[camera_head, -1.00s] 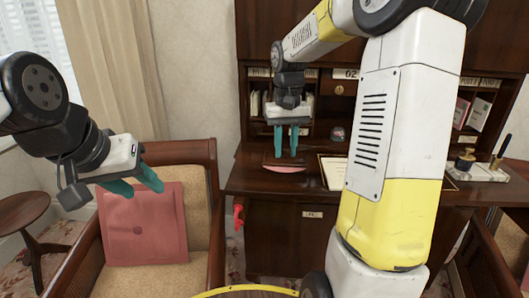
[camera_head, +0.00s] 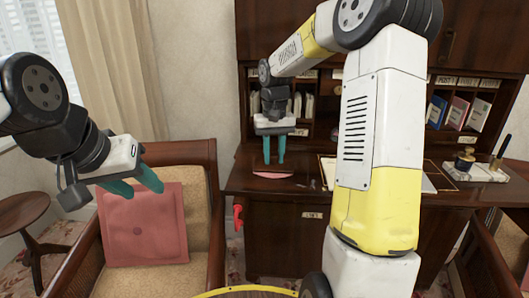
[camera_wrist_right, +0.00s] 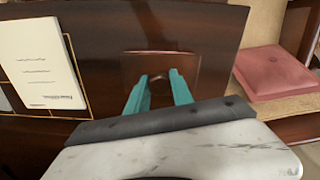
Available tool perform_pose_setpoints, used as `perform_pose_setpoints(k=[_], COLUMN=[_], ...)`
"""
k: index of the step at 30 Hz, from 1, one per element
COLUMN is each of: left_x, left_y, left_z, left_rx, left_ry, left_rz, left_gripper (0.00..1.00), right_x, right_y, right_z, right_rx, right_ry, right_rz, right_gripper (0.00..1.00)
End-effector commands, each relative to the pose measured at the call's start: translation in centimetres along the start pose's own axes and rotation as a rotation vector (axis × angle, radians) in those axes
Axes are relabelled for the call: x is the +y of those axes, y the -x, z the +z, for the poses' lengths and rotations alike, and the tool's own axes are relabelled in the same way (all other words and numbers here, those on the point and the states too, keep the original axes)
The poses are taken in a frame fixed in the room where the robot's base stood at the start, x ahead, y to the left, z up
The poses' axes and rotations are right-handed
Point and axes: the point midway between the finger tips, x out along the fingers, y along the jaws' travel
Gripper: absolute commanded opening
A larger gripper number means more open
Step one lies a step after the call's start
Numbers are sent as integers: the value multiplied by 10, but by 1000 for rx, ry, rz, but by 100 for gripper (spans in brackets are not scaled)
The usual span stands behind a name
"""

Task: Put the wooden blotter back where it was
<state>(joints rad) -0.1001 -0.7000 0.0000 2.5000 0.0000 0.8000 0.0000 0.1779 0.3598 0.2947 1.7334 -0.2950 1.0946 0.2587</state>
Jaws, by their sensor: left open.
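The wooden blotter (camera_head: 272,175) shows in the head view as a thin pink curved edge under dark wood, near the desk's left front. In the right wrist view the blotter (camera_wrist_right: 160,62) is a dark reddish rectangle beyond the fingertips of my right gripper (camera_wrist_right: 159,76). Whether its underside touches the desk (camera_head: 290,187) is hard to tell. My left gripper (camera_head: 147,186) is open and empty in front of the chair at left.
A white sheet (camera_wrist_right: 35,65) on a gold-edged dark pad lies beside the blotter; my right arm hides part of it in the head view. A pen stand (camera_head: 475,172) stands at the desk's right. Pigeonholes with books (camera_head: 458,112) rise behind. A pink cushion (camera_head: 145,225) rests on the chair.

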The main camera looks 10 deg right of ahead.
Motion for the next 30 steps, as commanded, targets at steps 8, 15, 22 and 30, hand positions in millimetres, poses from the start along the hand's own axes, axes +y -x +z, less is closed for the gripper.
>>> perform_pose_setpoints(k=[8,15,22,30], left_x=[0,0,0,0], left_y=[0,0,0,0], left_z=[0,0,0,0], left_rx=[0,0,0,0], left_ry=[0,0,0,0], left_rz=[0,0,0,0], left_gripper=[44,44,44,44], right_x=[0,0,0,0], right_y=[0,5,45,100], right_z=[0,0,-1,-1], right_rx=[-1,0,5,3], right_ry=[0,0,0,1], right_rz=[0,0,0,0], right_gripper=[49,49,49,49])
